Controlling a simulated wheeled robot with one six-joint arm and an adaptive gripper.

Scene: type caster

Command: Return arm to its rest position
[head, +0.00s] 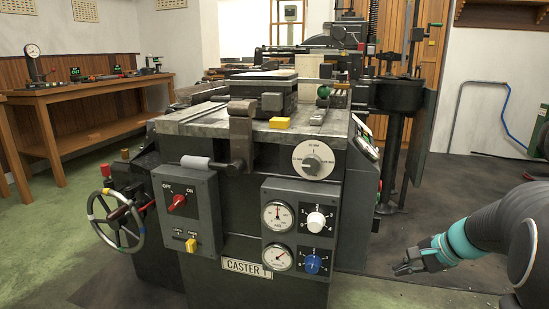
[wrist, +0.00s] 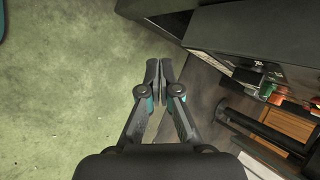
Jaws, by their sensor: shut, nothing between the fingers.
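My gripper (head: 402,269) is at the lower right in the head view, beside the type caster (head: 240,285) and apart from it, low over the floor. In the wrist view its two fingers (wrist: 159,82) meet at the tips with nothing between them. My arm reaches in from the right edge of the head view, dark with a teal band. The caster stands in the centre with an OFF/ON panel, a red switch, gauges and knobs on its front. In the wrist view a dark machine body fills the upper right.
A wooden bench (head: 80,91) with tools stands along the left wall. A handwheel (head: 116,221) sticks out at the caster's left. A dark post-like machine (head: 399,95) stands behind on the right. The floor (head: 375,291) between the caster and my gripper is clear.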

